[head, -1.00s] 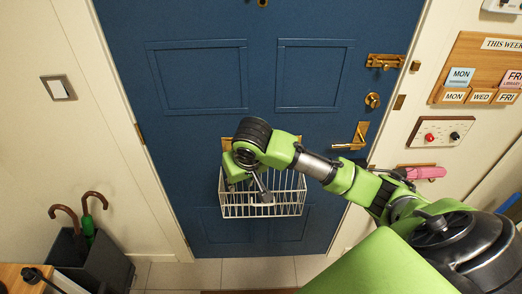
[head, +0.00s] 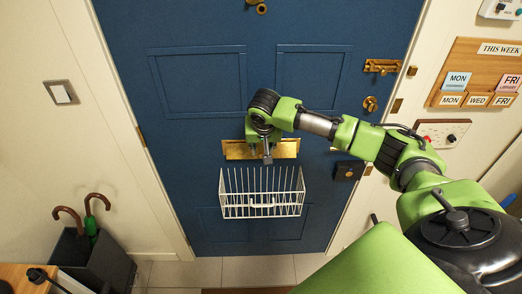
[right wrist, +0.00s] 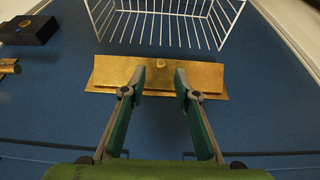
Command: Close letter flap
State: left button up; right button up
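The brass letter plate with its flap (head: 236,150) is on the blue door, just above the white wire basket (head: 262,199). My right gripper (head: 267,158) is in front of it and hides its middle. In the right wrist view the flap (right wrist: 160,72) lies across the picture with a small knob, and it seems to stand out from the plate; how far I cannot tell. There my right gripper (right wrist: 160,80) is open, with its two fingers apart, nothing between them, and their tips over the flap. My left gripper is not in view.
The wire basket also fills the top of the right wrist view (right wrist: 160,25). An umbrella stand (head: 95,262) is at lower left. The door's upper panels are clear.

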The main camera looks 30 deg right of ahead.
aim_at(262, 153)
jog(key=shift+p+x, duration=0.35)
jog(key=shift+x, duration=1.75)
jog(key=shift+a, duration=0.1)
grip_shut()
jog(key=shift+f, duration=0.1)
